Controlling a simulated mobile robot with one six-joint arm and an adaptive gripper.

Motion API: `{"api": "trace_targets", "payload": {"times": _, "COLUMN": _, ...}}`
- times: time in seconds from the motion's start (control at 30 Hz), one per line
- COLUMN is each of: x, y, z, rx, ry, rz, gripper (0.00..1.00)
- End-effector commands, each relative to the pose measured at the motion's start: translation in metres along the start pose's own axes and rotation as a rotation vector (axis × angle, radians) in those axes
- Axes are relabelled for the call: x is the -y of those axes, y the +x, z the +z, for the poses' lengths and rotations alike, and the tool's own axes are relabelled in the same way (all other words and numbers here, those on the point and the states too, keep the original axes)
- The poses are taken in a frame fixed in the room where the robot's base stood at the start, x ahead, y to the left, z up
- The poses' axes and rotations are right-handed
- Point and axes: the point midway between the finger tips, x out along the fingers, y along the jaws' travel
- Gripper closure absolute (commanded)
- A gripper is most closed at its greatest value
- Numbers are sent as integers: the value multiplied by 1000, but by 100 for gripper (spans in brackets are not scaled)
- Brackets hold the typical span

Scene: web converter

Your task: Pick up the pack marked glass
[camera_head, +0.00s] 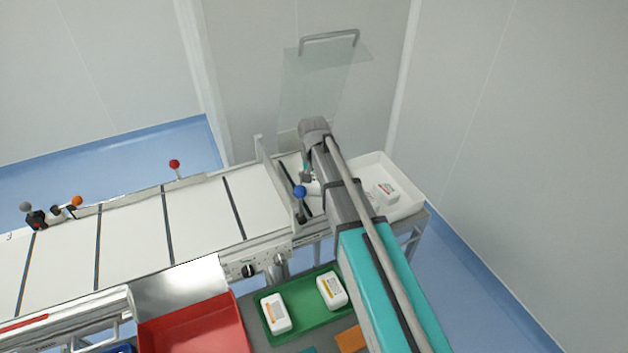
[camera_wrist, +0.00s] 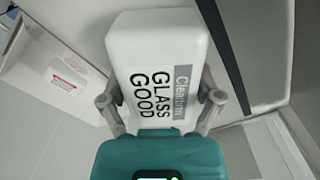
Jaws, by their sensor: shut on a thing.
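The white pack marked glass (camera_wrist: 158,42) fills the middle of the wrist view. Its face reads "GLASS GOOD" in black beside a grey strip. My gripper (camera_wrist: 161,98) has one grey finger on each side of the pack and is shut on it. In the head view my gripper (camera_head: 307,176) is over the right end of the conveyor, beside the blue-knobbed lever. The pack is mostly hidden there by my arm.
A white tray (camera_head: 412,203) at the conveyor's right end holds a white pack with a red label (camera_head: 385,193). A green tray (camera_head: 303,322) holds two packs (camera_head: 275,312) (camera_head: 331,290). A red tray (camera_head: 190,330) stands left of it. A blue-knobbed lever (camera_head: 300,192) and clear panel (camera_head: 318,90) are close by.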

Motion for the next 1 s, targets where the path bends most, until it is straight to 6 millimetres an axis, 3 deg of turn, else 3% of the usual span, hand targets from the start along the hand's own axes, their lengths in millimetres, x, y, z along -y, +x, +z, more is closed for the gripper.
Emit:
{"api": "trace_targets", "payload": {"times": 0.37, "x": 0, "y": -17, "z": 0, "rx": 0, "ry": 0, "rz": 0, "gripper": 73}}
{"api": "trace_targets", "payload": {"times": 1.0, "x": -1, "y": -80, "z": 0, "rx": 0, "ry": 1, "rz": 0, "gripper": 73}}
